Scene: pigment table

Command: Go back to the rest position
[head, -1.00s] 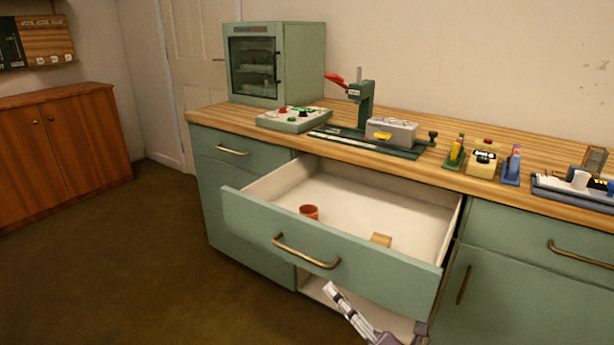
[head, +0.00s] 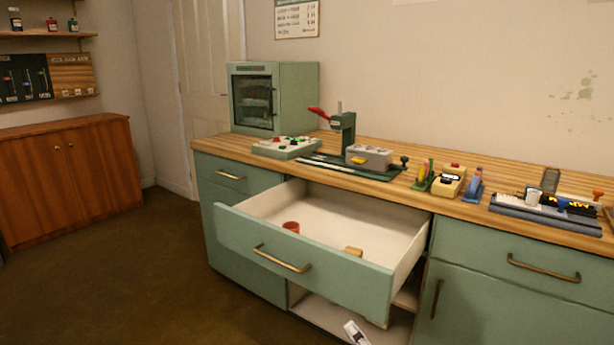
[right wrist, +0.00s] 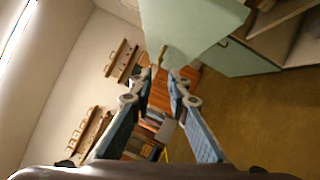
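My right gripper (head: 355,332) shows only as a pale tip at the bottom edge of the head view, in front of and below the open drawer. In the right wrist view its two fingers (right wrist: 166,76) stand apart with nothing between them. My left gripper is not in view. The green drawer (head: 300,262) is pulled out, with a brass handle (head: 281,258) on its front. An orange-red cup (head: 291,227) and a small wooden block (head: 354,251) are inside it.
The wooden worktop (head: 440,188) carries a green cabinet oven (head: 272,97), a control box (head: 286,147), a lever press (head: 343,130) and a tray of tools (head: 545,212). A brown cupboard (head: 70,180) stands at left. The floor (head: 120,265) between is clear.

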